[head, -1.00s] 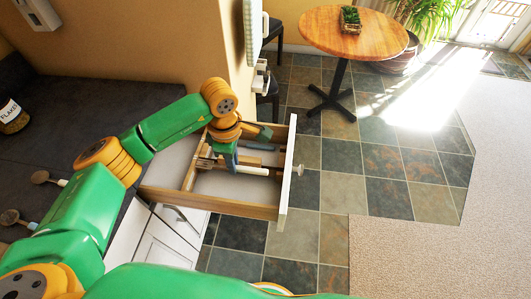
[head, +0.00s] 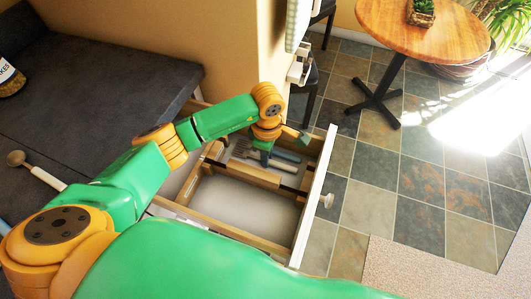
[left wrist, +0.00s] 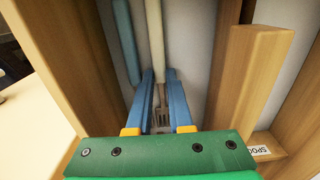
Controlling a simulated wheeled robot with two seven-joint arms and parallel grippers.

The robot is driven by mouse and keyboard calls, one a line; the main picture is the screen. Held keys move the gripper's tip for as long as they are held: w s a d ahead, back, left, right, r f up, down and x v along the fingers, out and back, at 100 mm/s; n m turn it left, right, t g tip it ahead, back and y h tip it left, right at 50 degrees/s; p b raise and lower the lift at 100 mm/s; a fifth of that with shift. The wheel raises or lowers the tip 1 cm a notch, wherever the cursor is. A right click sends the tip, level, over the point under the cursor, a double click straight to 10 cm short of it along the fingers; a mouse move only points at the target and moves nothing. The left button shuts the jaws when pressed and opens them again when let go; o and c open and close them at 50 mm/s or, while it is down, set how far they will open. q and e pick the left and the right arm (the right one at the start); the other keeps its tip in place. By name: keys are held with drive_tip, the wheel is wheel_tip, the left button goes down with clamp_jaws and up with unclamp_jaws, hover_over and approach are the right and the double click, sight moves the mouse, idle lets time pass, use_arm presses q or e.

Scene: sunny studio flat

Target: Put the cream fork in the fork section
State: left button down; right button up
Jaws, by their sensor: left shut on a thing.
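My left gripper (head: 264,160) reaches down into the far compartment of the open drawer (head: 252,237). In the left wrist view its two blue fingers (left wrist: 161,105) are shut on the cream fork (left wrist: 156,40). The cream handle runs away from me between the fingers, and the grey tines show just below them. A blue-handled piece of cutlery (left wrist: 125,42) lies to the left of the fork, in the same compartment. I cannot tell whether the fork touches the drawer floor. No fork label is readable. My right gripper is out of view.
A wooden divider (left wrist: 240,75) stands right of the fork, with a partly visible "SPOO" label (left wrist: 261,150) beyond it. The near compartment (head: 245,205) looks empty. A dark counter (head: 100,85) lies left, with a wooden-headed utensil (head: 16,158). A round table (head: 425,22) stands far off.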

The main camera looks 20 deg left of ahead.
use_arm(q)
drive_tip(key=shift+s+a+r, duration=0.1)
drive_tip(key=shift+s, duration=0.1)
drive_tip(key=c, duration=1.1)
unclamp_jaws()
drive_tip(key=shift+r, duration=0.4)
wheel_tip(320, 180, up, 11)
drive_tip(key=b, duration=0.1)
drive_tip(key=shift+r, duration=0.2)
